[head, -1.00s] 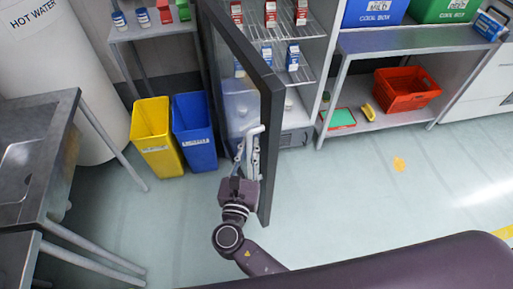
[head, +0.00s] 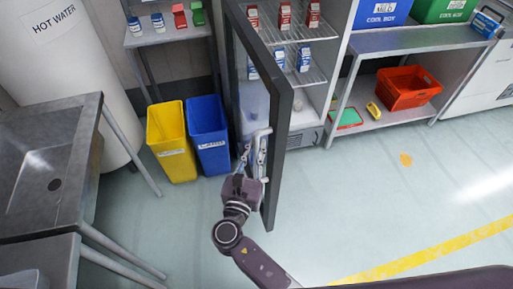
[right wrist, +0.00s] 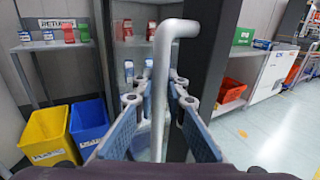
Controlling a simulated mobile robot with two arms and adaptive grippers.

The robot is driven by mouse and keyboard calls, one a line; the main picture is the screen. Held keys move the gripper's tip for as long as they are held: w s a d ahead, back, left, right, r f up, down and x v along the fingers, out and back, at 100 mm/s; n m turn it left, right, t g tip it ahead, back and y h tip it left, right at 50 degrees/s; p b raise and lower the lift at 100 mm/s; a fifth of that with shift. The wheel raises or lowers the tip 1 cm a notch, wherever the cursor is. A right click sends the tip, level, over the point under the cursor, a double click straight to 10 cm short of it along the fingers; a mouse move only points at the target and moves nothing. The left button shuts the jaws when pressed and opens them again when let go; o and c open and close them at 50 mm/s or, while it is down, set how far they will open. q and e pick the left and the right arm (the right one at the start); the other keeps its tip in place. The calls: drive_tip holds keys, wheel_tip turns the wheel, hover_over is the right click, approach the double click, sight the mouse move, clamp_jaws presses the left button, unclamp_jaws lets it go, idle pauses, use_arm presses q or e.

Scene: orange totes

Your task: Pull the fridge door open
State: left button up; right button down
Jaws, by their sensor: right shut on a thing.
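The fridge door (head: 280,150) stands wide open, dark-framed with a glass pane, swung out toward me. The fridge interior (head: 300,80) shows shelves with red and blue cartons. My right gripper (head: 255,160) is at the door's handle, shut on it. In the right wrist view the grey handle (right wrist: 163,90) runs upright between the two fingers of the right gripper (right wrist: 160,95) and bends at its top toward the door. My left gripper is not in any view.
A yellow bin (head: 171,140) and a blue bin (head: 208,135) stand left of the door. A metal sink table (head: 45,165) is at the left. A steel shelf unit (head: 420,40) with an orange tote (head: 407,92) stands right of the fridge. The floor at right is clear.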

drive_tip(key=c, duration=2)
unclamp_jaws()
drive_tip(key=shift+w+f, duration=0.1)
drive_tip(key=shift+w, duration=0.05)
drive_tip(key=shift+o, duration=0.2)
drive_tip(key=v, duration=1.2)
